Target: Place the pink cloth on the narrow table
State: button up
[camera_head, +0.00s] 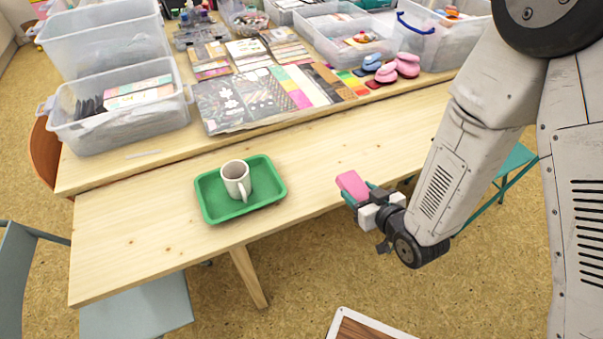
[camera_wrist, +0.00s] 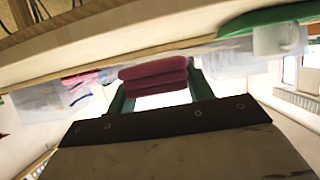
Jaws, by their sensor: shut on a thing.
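The pink cloth (camera_head: 352,185) is a small folded block. My gripper (camera_head: 358,197) is shut on it at the front edge of the light wooden table, right of centre in the head view. In the wrist view the folded layers of the cloth (camera_wrist: 155,76) show between the green fingers of my gripper (camera_wrist: 158,88). The narrow table seems to be the front wooden strip (camera_head: 130,237), set against a second wooden table (camera_head: 110,170) behind it. The cloth appears at or just off its front edge; I cannot tell its height.
A green tray (camera_head: 211,207) with a white mug (camera_head: 236,178) stands on the front table, left of the cloth. The back table holds clear bins (camera_head: 140,128), patterned papers and stamps. Bare wood lies between tray and cloth. Chairs (camera_head: 140,308) stand in front and at right.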

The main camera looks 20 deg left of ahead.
send_over(324, 179)
jog(key=shift+f, duration=0.65)
jog(key=shift+a, duration=0.1)
jog(key=shift+f, duration=1.75)
jog(key=o, duration=1)
jog(key=shift+f, duration=0.1)
jog(key=shift+c, duration=0.2)
jog(key=v, duration=1.2)
